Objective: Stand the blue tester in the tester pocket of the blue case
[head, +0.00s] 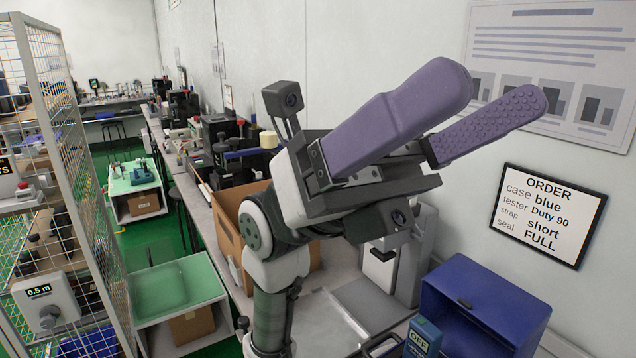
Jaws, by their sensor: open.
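My gripper (492,94) is raised high in the middle of the head view. Its two purple fingers are spread apart with nothing between them. The blue tester (423,340) shows at the bottom edge, with a label reading OFF near its top; its lower part is cut off. The blue case (487,297) is just right of it, at the lower right. I cannot tell whether the tester touches the case. My gripper is well above both and apart from them.
An order sign (549,215) on the wall reads case blue, tester Duty 90, strap short, seal FULL. A grey press-like device (405,262) stands behind the tester. A cardboard box (228,222) stands behind my arm. A wire mesh partition (85,170) is at left.

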